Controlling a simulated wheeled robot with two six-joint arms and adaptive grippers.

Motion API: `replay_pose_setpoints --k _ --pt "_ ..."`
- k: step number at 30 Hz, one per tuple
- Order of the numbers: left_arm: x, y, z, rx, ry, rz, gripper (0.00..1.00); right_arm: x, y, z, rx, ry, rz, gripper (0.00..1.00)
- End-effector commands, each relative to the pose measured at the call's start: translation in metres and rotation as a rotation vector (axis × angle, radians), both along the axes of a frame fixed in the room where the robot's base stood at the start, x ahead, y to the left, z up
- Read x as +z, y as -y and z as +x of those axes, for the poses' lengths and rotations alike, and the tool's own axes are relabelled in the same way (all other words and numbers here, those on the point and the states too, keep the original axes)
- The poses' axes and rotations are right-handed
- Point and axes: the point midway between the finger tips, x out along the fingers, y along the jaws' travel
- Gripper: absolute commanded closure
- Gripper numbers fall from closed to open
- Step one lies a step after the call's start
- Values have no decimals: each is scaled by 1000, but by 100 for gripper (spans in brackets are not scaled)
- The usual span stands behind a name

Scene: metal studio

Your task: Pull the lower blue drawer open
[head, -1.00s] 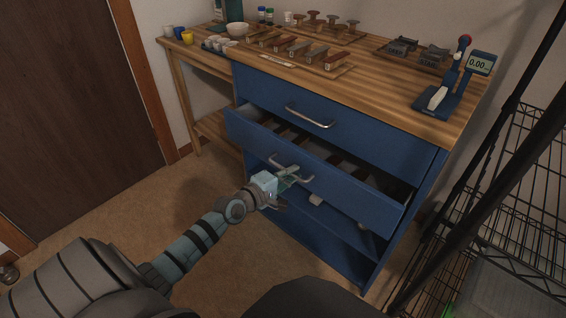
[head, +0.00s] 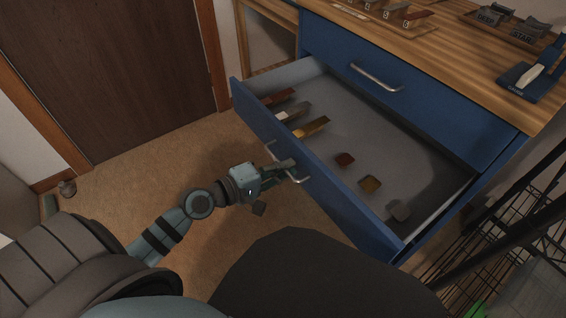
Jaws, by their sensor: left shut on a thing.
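The lower blue drawer (head: 335,192) stands far out from the blue cabinet, and its grey inside shows. Its metal handle (head: 298,178) is on the front panel. My left gripper (head: 288,168) is shut on this handle, with the fingers partly hidden against it. In the drawer lie several items, among them a red-brown block (head: 278,98), a yellow block (head: 311,127) and small square pieces near the right end. My right gripper is not in view.
The closed upper drawer (head: 400,100) with its own handle (head: 375,77) is above. The wooden worktop (head: 450,50) carries stamps and a blue device (head: 535,72). A black wire rack (head: 490,215) stands close on the right. Carpet (head: 150,150) is clear at the left.

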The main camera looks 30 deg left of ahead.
Motion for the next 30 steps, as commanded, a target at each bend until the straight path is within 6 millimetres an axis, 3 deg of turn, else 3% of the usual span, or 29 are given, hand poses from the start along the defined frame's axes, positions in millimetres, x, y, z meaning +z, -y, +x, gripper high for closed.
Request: replay_pose_setpoints --k 11,12,13,23,26,30 --pt "0 0 -2 -4 -3 -1 100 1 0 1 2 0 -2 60" --pt "0 0 -2 -4 -3 -1 88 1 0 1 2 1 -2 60" --pt "0 0 -2 -4 -3 -1 83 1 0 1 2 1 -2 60" --pt "0 -1 -4 -2 -2 1 82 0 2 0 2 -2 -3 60" --pt "1 -7 -14 -3 -3 5 82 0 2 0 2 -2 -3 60" --pt "7 -21 -45 -7 -7 8 82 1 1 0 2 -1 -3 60"
